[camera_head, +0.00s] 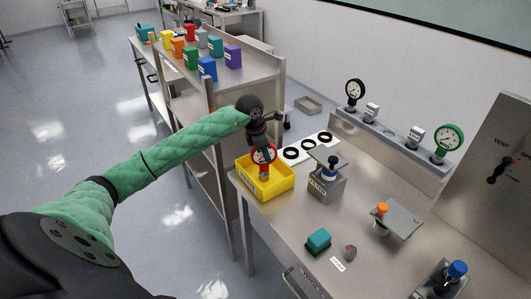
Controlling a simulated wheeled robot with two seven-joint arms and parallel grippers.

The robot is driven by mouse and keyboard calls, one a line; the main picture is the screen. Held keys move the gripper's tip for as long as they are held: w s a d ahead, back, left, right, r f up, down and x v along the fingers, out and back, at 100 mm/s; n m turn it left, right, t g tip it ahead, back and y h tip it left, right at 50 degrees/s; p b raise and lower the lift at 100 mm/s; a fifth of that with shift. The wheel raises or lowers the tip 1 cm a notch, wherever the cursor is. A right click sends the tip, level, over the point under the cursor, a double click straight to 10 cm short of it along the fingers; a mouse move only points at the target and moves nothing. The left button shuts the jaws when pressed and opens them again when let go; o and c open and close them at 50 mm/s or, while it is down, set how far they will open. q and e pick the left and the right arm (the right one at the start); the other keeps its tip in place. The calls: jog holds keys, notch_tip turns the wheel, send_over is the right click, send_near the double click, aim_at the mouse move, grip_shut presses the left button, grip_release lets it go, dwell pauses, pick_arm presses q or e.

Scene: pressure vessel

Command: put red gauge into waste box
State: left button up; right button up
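A red gauge (273,153) with a round red rim is upright at the fingers of my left gripper (264,150), which partly cover its face. The gripper appears shut on it, though the fingertips are small and overlap the gauge. The yellow waste box (279,186) stands at the left back corner of the steel bench (300,216). The gauge's lower end appears over or inside the box; whether it touches the floor of the box is hidden. My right gripper is not in view.
A grey block with a black-topped fitting (327,183) stands just right of the box. White plates with black rings (291,153) lie behind it. A rail holds a black gauge (355,91) and a green gauge (447,140). A teal block (318,241) lies in front.

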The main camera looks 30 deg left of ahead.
pick_arm(q)
jog(key=o, duration=0.3)
jog(key=shift+o, duration=0.2)
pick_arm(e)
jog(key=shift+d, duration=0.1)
pick_arm(q)
jog(key=shift+r, duration=0.2)
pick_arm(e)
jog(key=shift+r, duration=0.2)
pick_arm(q)
jog(key=shift+s+a+r+b, duration=0.1)
jog(key=shift+a+r+b, duration=0.1)
jog(key=shift+r+b, duration=0.25)
jog(key=b+v, duration=0.1)
jog(key=v, duration=0.3)
jog(key=shift+r+b, duration=0.2)
jog(key=shift+b, duration=0.2)
jog(key=b+v, duration=0.1)
jog(key=v, duration=0.4)
jog(key=shift+b, duration=0.3)
jog(key=shift+v, duration=0.8)
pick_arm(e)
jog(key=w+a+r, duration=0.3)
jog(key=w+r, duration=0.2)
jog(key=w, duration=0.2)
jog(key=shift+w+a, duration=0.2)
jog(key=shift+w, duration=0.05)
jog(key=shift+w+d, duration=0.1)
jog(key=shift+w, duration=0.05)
